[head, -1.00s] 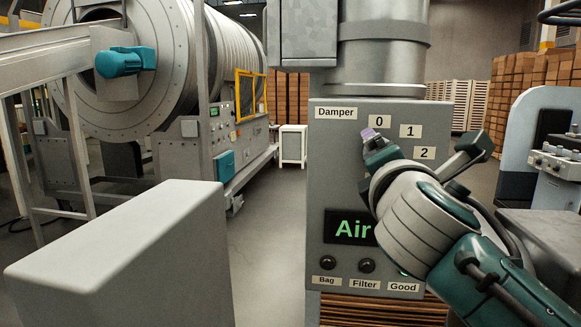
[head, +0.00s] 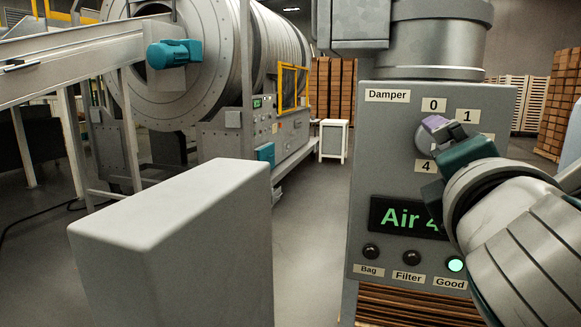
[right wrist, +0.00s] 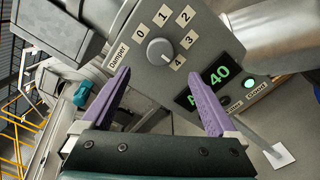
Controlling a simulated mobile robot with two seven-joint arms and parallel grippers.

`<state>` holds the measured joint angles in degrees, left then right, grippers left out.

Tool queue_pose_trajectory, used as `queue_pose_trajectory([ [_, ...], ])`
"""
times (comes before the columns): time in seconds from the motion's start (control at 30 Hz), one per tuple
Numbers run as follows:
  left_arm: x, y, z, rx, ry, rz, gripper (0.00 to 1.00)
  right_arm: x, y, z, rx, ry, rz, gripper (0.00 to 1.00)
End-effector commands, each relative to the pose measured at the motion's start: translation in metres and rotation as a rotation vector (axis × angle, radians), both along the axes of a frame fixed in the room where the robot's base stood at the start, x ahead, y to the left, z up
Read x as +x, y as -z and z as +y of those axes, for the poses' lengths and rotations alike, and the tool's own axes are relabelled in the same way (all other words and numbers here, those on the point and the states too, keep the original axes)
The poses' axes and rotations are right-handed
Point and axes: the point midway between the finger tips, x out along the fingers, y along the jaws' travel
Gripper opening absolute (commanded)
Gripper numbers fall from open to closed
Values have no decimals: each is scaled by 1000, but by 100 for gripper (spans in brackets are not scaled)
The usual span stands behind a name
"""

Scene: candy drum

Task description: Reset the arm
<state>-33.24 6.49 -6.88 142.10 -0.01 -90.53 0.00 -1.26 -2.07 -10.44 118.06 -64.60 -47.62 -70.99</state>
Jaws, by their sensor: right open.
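The grey damper knob (head: 421,139) sits on the control panel (head: 375,160), ringed by number labels; in the right wrist view the knob (right wrist: 160,52) shows whole, and its mark appears to face the 4. My right gripper (head: 447,127) is in front of the panel beside the knob, partly covering it in the head view. Its purple fingers are spread and empty in the right wrist view (right wrist: 160,78), with the knob seen beyond them. The Air display (head: 408,217) is partly hidden by my arm; in the right wrist view it reads 40 (right wrist: 217,77). My left gripper is out of view.
The Good lamp (head: 456,264) is lit green; the Bag (head: 371,251) and Filter (head: 412,257) lamps are dark. A grey block (head: 180,240) stands left of the panel, with open floor between. A large drum (head: 250,60) stands behind.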

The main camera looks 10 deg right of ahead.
Motion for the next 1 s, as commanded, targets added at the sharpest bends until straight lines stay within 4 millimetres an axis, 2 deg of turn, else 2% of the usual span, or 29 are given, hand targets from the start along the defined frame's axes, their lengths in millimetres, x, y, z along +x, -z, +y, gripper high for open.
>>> queue_pose_trajectory([
  [0.07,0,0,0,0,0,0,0,-3,6,-2,39,2,2,94],
  [0.13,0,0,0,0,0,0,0,-11,23,-5,155,15,10,94],
  [0.17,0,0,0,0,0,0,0,-17,34,-7,235,24,15,94],
  [0.27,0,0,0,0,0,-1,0,-51,87,-8,612,100,46,94],
  [0.3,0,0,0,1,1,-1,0,-69,111,-4,788,153,66,94],
  [0.4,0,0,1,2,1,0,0,-121,161,16,1192,330,133,94],
  [0.5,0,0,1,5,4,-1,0,-176,192,43,1500,545,216,94],
  [0.6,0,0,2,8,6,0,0,-231,206,73,1719,792,311,94],
  [0.63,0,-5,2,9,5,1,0,-245,202,80,1761,856,336,94],
  [0.67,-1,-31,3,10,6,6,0,-238,173,78,1756,835,323,94],
  [0.7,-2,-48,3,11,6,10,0,-236,156,78,1753,830,320,94],
  [1.0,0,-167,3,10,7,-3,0,-235,41,78,1751,827,318,94],
])
